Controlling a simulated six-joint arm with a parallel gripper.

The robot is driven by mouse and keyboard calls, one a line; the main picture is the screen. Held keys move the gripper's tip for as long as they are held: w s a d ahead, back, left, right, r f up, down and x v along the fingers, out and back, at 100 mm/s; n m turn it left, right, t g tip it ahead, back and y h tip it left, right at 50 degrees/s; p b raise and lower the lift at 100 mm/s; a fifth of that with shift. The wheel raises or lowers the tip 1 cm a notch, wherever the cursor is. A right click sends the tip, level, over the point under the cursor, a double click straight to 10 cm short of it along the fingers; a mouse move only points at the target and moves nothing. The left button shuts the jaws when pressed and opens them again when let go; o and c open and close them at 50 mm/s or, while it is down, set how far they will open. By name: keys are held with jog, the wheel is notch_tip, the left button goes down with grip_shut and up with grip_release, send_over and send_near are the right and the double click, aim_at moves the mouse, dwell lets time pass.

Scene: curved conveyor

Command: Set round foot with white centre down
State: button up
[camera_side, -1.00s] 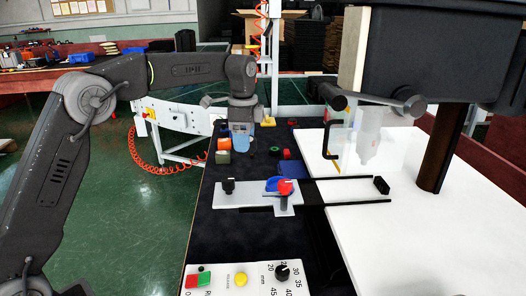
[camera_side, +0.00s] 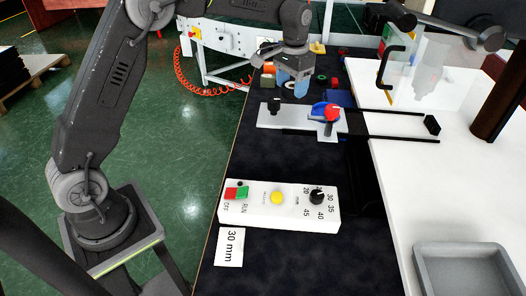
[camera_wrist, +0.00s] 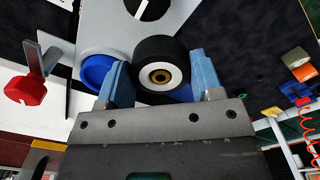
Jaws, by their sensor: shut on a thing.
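The round foot (camera_wrist: 161,74) is a black wheel-like piece with a white centre and a brass-coloured hole. In the wrist view it sits between the two blue fingers of my gripper (camera_wrist: 162,84), which is shut on it. In the side view my gripper (camera_side: 293,82) is behind the grey fixture plate (camera_side: 285,119), and the foot is mostly hidden by the fingers. The blue part also shows beside the left finger in the wrist view (camera_wrist: 95,68).
A white control box (camera_side: 258,204) with buttons and a dial lies on the dark surface in front. Small coloured parts, among them a green-and-black ring (camera_side: 321,77), lie behind the fixture. A grey tray (camera_side: 464,268) is on the white table at right.

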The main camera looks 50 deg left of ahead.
jog(key=shift+r, duration=2.25)
jog(key=shift+d+r, duration=0.2)
jog(key=shift+r, duration=0.05)
jog(key=s+d+n, duration=0.3)
jog(key=s+d, duration=0.5)
jog(key=d, duration=0.4)
jog(key=n, duration=0.4)
send_over(283, 245)
notch_tip(283, 245, down, 32)
jog(key=shift+f, duration=0.15)
jog(key=shift+f, duration=0.1)
jog(key=o, duration=0.9)
